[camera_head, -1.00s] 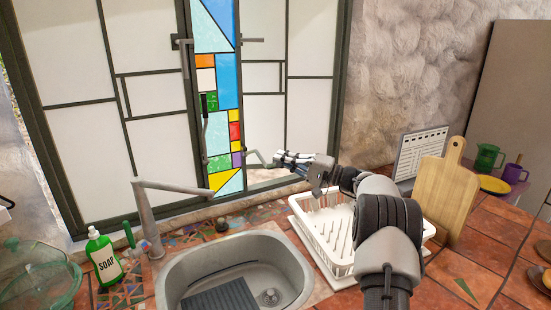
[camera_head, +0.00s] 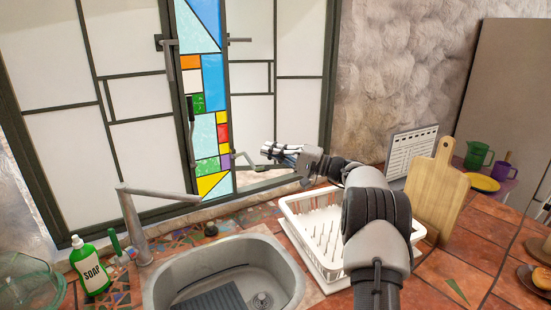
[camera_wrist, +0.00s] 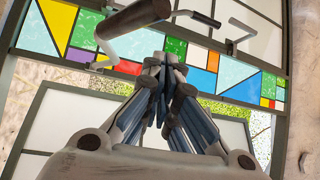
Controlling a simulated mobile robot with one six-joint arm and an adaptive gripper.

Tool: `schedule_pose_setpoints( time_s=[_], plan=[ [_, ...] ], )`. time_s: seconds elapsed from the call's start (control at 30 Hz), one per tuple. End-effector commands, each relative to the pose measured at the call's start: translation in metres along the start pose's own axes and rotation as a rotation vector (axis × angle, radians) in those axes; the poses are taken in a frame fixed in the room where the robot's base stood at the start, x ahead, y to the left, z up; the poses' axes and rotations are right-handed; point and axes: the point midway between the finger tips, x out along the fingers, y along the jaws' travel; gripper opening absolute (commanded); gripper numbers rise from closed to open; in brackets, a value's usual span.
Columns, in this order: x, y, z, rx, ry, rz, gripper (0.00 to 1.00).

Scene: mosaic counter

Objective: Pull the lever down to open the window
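The window (camera_head: 143,93) stands behind the sink, with frosted panes and a stained-glass strip (camera_head: 213,75). A lever with a dark grip (camera_head: 191,116) hangs down at the strip's left edge.
A grey faucet (camera_head: 135,220) rises beside the sink (camera_head: 160,290). A green soap bottle (camera_head: 90,266) is at the left. A white dish rack (camera_head: 325,262) lies below my arm.

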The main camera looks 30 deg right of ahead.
Motion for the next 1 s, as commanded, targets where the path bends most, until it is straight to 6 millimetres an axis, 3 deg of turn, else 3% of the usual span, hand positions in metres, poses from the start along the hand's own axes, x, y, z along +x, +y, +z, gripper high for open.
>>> schedule_pose_setpoints(
  time_s=[0.03,0.1,0.4,1.0],
  plan=[
    [-0.017,0.014,-0.006,0.01,0.01,0.005,0.0],
    [-0.03,0.023,-0.009,0.008,0.009,0.003,0.0],
    [-0.071,0.053,-0.018,0.002,0.007,0.001,0.0],
    [-0.08,0.059,-0.02,0.0,0.007,0.0,0.0]
  ],
)
